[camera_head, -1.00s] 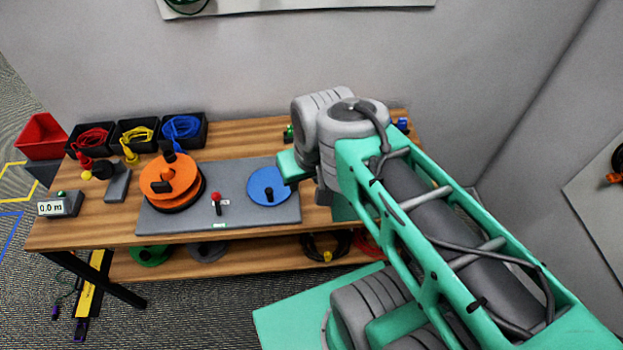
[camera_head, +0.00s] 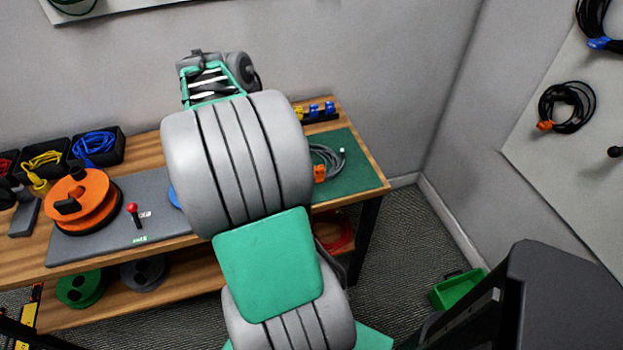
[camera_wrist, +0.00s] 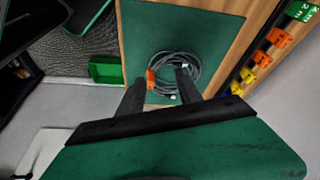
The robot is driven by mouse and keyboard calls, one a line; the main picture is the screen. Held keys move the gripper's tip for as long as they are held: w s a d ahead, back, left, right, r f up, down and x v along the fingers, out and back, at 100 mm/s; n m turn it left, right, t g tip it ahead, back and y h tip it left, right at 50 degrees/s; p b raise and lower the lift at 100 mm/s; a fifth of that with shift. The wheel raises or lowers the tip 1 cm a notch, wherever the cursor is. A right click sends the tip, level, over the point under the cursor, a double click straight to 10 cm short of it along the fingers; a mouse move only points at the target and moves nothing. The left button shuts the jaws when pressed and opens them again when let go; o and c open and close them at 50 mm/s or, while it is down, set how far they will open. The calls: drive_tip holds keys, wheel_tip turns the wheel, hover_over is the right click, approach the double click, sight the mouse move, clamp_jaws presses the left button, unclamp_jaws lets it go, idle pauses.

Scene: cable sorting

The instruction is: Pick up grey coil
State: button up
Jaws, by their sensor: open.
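The grey coil (camera_head: 327,160) lies on a green mat (camera_head: 362,176) at the right end of the wooden table, with an orange tag on its left side. In the head view my arm hides part of it. In the wrist view the grey coil (camera_wrist: 176,58) lies flat on the mat, with the orange tag and pale plug ends visible. My gripper (camera_wrist: 160,82) is open, and its two dark fingers are apart over the near part of the coil in that picture. The gap between fingers and coil cannot be judged. In the head view the fingers are hidden behind my arm.
An orange reel (camera_head: 84,204) stands on a grey mat to the left. Bins with blue cable (camera_head: 95,146) and yellow cable stand at the back left. A row of coloured clips (camera_wrist: 262,58) edges the table beside the green mat. A green bin (camera_head: 458,289) is on the floor.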

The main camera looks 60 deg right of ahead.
sight(318, 167)
drive_tip(key=s+d+f+m, duration=0.1)
drive_tip(key=s, duration=0.1)
drive_tip(key=s+d+f+m+g, duration=0.1)
drive_tip(key=s+d+m, duration=0.1)
drive_tip(key=s+d+f+m, duration=0.1)
drive_tip(key=s+d+f, duration=0.1)
drive_tip(key=shift+f+m+y+b, duration=0.1)
drive_tip(key=shift+m+y+b, duration=0.2)
drive_tip(key=shift+b, duration=0.1)
drive_tip(key=x, duration=0.7)
drive_tip(key=shift+d, duration=0.15)
clamp_jaws()
